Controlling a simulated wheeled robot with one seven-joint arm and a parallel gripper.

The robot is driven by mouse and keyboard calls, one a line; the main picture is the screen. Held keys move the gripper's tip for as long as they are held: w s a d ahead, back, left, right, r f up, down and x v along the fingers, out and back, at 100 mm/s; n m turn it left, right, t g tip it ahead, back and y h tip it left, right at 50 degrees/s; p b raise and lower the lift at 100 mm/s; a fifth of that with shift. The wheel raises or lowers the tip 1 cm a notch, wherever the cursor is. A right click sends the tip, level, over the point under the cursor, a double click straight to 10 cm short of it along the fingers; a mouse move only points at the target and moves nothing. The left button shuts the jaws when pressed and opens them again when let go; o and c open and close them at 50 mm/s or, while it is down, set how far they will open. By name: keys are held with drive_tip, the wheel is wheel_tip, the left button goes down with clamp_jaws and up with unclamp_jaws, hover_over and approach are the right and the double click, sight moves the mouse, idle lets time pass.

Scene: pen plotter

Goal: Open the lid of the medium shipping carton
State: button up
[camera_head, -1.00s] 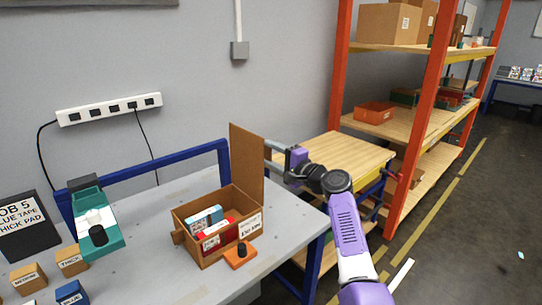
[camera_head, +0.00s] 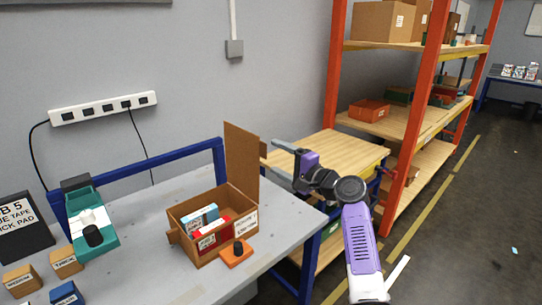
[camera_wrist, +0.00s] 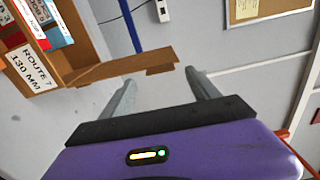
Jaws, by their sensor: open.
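The medium shipping carton (camera_head: 190,243) is a brown box on the grey workbench, with a red box (camera_head: 213,236) and a blue-and-white box (camera_head: 202,217) inside. Its lid (camera_head: 241,160) stands upright, swung up on the carton's right-back side, so the inside shows. In the wrist view the lid (camera_wrist: 112,66) shows edge-on just beyond the fingers, and the carton's labelled wall (camera_wrist: 32,70) is at upper left. My gripper (camera_head: 280,160) is to the right of the lid, jaws apart and empty. It also shows in the wrist view (camera_wrist: 160,92), with nothing between its fingers.
An orange block with a black knob (camera_head: 237,253) sits at the carton's front. A teal tape dispenser (camera_head: 88,225) and small labelled blocks stand at left. A blue rail (camera_head: 180,160) runs behind the bench.

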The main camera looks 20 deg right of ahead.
drive_tip(key=shift+v, duration=1.25)
drive_tip(key=s+d+r+n+t+h, duration=0.1)
drive_tip(key=s+d+r+t+h, duration=0.1)
drive_tip(key=d+h, duration=0.3)
drive_tip(key=s+a+f+n+h, duration=0.1)
drive_tip(key=s+f+n+h, duration=0.3)
drive_tip(key=s+f, duration=0.8)
drive_tip(key=s+a+f+n+g+y, duration=0.1)
drive_tip(key=s+a+n, duration=0.2)
drive_tip(key=s, duration=1.2)
drive_tip(key=s+a+f+n+g+y, duration=0.1)
drive_tip(key=s+a+f+n+g, duration=0.1)
drive_tip(key=s+a, duration=0.6)
drive_tip(key=s+a+f+n+g+y, duration=0.1)
drive_tip(key=s+a+n, duration=0.3)
drive_tip(key=s, duration=1.8)
drive_tip(key=shift+a+f+n, duration=0.4)
drive_tip(key=shift+a, duration=0.5)
